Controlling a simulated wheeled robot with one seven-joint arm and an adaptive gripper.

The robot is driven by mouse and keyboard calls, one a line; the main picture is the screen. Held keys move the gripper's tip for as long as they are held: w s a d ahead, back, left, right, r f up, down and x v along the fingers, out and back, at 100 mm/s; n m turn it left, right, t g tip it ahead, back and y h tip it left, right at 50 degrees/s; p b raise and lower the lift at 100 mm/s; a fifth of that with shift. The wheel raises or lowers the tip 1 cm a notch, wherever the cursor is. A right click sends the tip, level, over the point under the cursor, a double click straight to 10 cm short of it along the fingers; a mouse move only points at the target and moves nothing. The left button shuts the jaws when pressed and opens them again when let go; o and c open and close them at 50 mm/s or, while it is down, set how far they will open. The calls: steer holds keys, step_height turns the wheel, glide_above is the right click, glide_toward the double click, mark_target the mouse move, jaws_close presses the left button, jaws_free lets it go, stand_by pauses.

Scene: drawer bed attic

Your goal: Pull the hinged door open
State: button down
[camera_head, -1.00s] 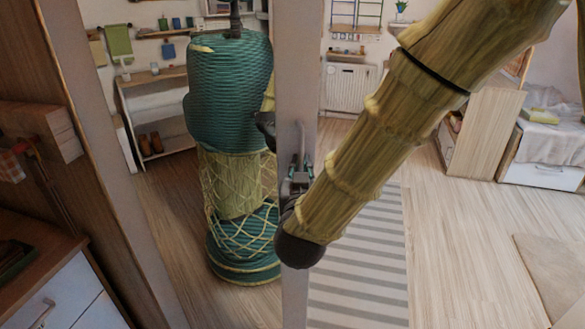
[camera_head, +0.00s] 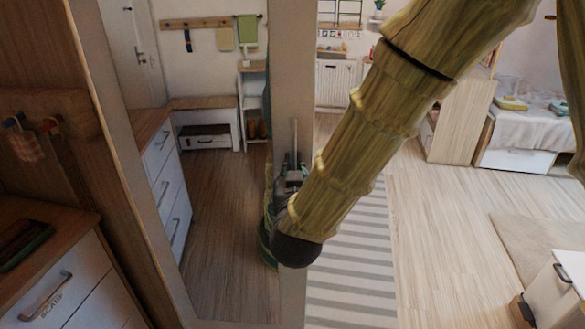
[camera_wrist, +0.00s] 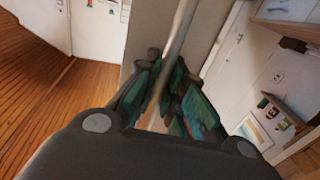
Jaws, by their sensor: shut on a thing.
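The hinged door is a tall mirrored panel with a pale frame (camera_head: 292,85) along its right edge. Its glass (camera_head: 215,210) reflects the room. A slim upright metal handle (camera_head: 295,138) sits on that right frame. In the wrist view the handle is a grey bar (camera_wrist: 180,35) running diagonally between the teal fingers. My gripper (camera_head: 290,177) is at the handle, and its fingers (camera_wrist: 160,88) are closed around the bar. The hinge is not clearly visible.
A wooden drawer unit (camera_head: 45,250) stands close at the left. A white cabinet (camera_head: 560,290) is at the lower right. A striped rug (camera_head: 350,250) and open wooden floor (camera_head: 440,210) lie right of the door. A bed (camera_head: 525,135) stands further back.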

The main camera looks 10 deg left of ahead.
steer(key=shift+r, duration=0.1)
steer(key=c, duration=1.5)
jaws_free()
steer(key=s, duration=0.4)
steer(key=s+d, duration=0.1)
steer(key=s, duration=0.2)
steer(key=s+d, duration=0.1)
steer(key=s, duration=0.3)
steer(key=shift+s+d, duration=0.1)
steer(key=shift+s, duration=0.25)
